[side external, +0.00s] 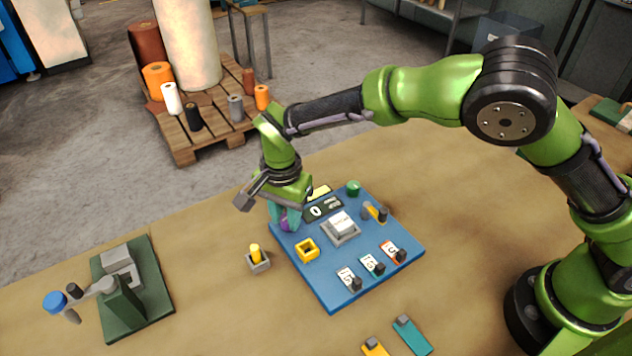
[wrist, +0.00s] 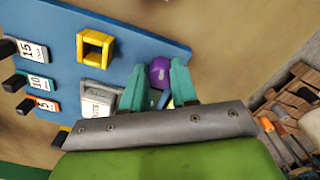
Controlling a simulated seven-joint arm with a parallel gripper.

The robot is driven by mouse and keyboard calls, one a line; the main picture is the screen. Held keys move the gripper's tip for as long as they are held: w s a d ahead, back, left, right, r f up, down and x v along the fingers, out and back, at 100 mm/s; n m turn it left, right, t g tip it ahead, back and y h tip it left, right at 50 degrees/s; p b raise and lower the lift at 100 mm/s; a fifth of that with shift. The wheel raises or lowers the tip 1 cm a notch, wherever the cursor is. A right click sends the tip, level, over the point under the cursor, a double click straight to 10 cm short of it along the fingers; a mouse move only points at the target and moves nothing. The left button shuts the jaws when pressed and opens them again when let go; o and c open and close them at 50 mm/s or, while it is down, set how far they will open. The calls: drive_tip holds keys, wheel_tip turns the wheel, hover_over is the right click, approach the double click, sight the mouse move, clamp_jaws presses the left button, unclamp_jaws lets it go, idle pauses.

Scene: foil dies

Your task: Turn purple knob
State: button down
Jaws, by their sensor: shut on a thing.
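The purple knob (side external: 286,224) sits at the left corner of the blue panel (side external: 332,294). In the wrist view the purple knob (wrist: 160,72) shows between the two teal fingers of my gripper (wrist: 160,85). My gripper (side external: 285,215) is at the panel's left corner in the side view, with its fingers down around the knob and shut on it. The fingers hide part of the knob in both views.
The panel bears a yellow square socket (side external: 306,250), a white-topped block (side external: 341,226), a green knob (side external: 353,188), a display (side external: 322,208) and several numbered levers (side external: 372,264). A yellow peg in a grey holder (side external: 257,258) and a green-based device (side external: 130,290) stand left.

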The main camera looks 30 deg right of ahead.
sight(286, 218)
drive_tip(key=shift+w+m, duration=0.1)
drive_tip(key=shift+m, duration=2.1)
drive_tip(key=c, duration=0.9)
unclamp_jaws()
drive_tip(key=shift+o, duration=0.2)
drive_tip(key=shift+r, duration=0.1)
wheel_tip(286, 218, up, 17)
